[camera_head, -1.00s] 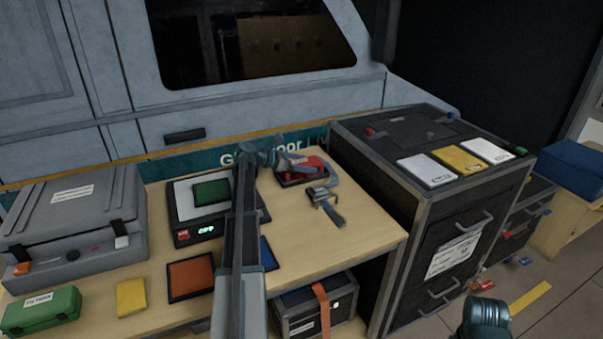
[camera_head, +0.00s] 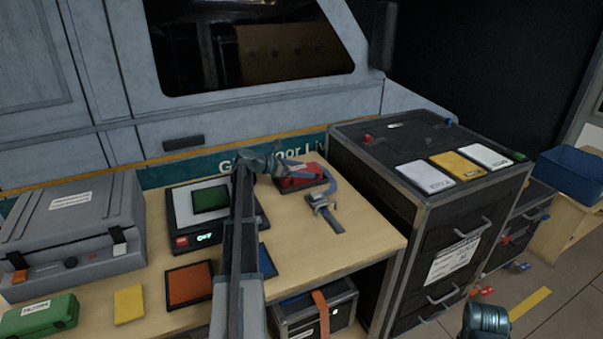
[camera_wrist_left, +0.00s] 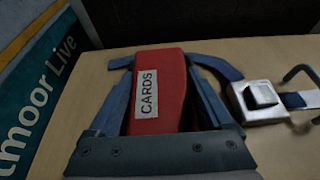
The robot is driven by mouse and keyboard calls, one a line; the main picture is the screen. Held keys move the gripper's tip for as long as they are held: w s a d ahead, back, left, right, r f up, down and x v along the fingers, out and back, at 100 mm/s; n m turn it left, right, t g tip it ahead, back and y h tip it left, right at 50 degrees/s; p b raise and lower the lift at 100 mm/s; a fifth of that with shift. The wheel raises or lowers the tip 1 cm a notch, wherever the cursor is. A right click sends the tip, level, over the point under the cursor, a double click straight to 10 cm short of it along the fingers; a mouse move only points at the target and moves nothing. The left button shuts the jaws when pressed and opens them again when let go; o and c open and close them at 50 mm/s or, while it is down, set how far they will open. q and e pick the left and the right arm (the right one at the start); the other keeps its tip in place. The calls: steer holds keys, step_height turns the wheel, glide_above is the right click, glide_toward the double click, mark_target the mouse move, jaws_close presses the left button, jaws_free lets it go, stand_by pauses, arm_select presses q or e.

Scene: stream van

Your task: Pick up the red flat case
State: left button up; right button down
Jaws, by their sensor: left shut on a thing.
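The red flat case (camera_head: 300,180) lies at the back right of the wooden table, near the van wall. In the left wrist view the red case (camera_wrist_left: 160,75) carries a white label reading CARDS. My left gripper (camera_wrist_left: 168,64) is shut on it, with one blue finger along each long side. In the head view my left gripper (camera_head: 306,173) is at the case, and my arm hides part of it. I cannot tell whether the case touches the table.
A metal buckle with a strap (camera_head: 322,207) lies close to the case's right. A black scale (camera_head: 178,233) with a green item stands left of my arm. The tall dark drawer cabinet (camera_head: 375,180) stands right of the table. The van wall is behind.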

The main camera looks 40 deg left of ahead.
mark_target(302, 169)
arm_select(q)
step_height(302, 169, up, 10)
steer(key=p, duration=1)
